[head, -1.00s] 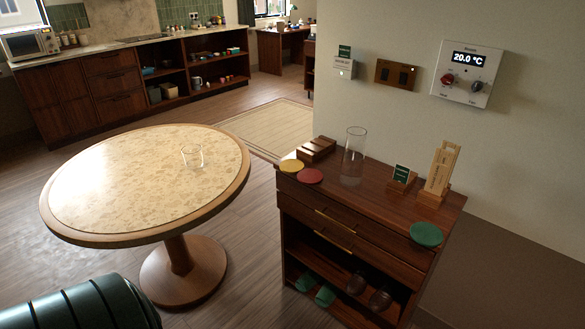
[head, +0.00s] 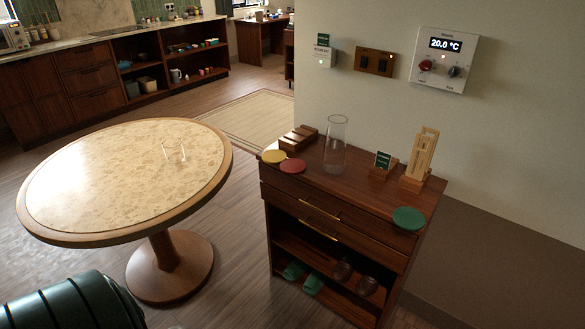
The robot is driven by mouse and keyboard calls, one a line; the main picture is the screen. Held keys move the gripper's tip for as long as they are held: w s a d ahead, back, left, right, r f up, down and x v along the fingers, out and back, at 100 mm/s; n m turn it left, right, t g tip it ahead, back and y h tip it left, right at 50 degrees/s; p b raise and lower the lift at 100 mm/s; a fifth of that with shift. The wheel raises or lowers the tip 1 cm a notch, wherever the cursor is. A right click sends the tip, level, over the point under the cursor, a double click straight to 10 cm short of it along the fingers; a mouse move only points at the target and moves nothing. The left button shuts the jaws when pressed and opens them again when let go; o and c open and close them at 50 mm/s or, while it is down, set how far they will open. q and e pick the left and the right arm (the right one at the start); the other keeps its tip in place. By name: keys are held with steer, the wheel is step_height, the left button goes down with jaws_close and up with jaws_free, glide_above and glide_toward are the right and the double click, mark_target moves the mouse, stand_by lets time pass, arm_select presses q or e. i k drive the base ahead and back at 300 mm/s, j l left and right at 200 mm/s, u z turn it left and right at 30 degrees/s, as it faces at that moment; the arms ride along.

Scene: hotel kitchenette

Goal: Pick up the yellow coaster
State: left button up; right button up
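The yellow coaster (head: 273,156) is a flat round disc at the left end of the top of the dark wooden cabinet (head: 352,186). A red coaster (head: 292,166) lies right beside it, to its right and nearer; I cannot tell whether they touch. A wooden holder (head: 299,138) stands just behind the two coasters. Neither of my grippers is in view.
A round table (head: 130,238) with a glass (head: 174,151) stands left. Open floor shows between table and cabinet.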

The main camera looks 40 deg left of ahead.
mark_target(272, 156)
steer(key=u, duration=1.35)
